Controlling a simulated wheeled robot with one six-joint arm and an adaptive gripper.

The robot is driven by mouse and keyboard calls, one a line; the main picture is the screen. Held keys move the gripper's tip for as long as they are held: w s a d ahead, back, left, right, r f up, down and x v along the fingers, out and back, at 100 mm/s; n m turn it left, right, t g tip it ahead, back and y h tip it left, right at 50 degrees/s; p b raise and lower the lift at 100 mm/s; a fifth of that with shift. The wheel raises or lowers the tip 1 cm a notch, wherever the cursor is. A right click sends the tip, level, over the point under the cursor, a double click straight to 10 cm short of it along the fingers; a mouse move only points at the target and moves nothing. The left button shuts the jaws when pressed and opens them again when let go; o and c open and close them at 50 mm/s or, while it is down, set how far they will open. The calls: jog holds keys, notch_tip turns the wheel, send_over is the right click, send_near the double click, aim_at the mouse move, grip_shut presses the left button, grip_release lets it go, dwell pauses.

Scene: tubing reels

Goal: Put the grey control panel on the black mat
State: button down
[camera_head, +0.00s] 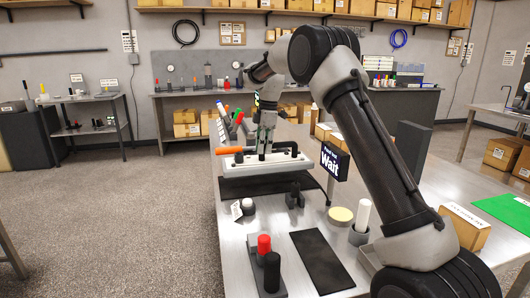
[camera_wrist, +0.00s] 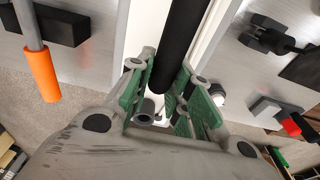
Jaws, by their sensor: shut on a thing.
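A pale grey, nearly white long panel (camera_head: 240,168) with a dark bar along its top lies across the left part of the metal table. My gripper (camera_head: 264,154) reaches down to it from above and is shut on its black bar. In the wrist view the black bar (camera_wrist: 182,40) runs between the green-padded fingers (camera_wrist: 166,95), with the pale panel (camera_wrist: 210,25) under it. A wide black mat (camera_head: 262,190) shows just below and in front of the panel. I cannot tell whether the panel touches it. A smaller black mat (camera_head: 322,262) lies bare nearer the front.
An orange handle (camera_head: 238,150) sits at the panel's left; it also shows in the wrist view (camera_wrist: 42,75). A black block (camera_head: 295,196), a red-topped stand (camera_head: 264,245), a "Wait" sign (camera_head: 333,162) and a cup with a white cylinder (camera_head: 361,225) stand close by.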

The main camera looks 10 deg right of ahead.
aim_at(264, 160)
jog(key=shift+f, duration=3.1)
jog(key=c, duration=1.3)
grip_release()
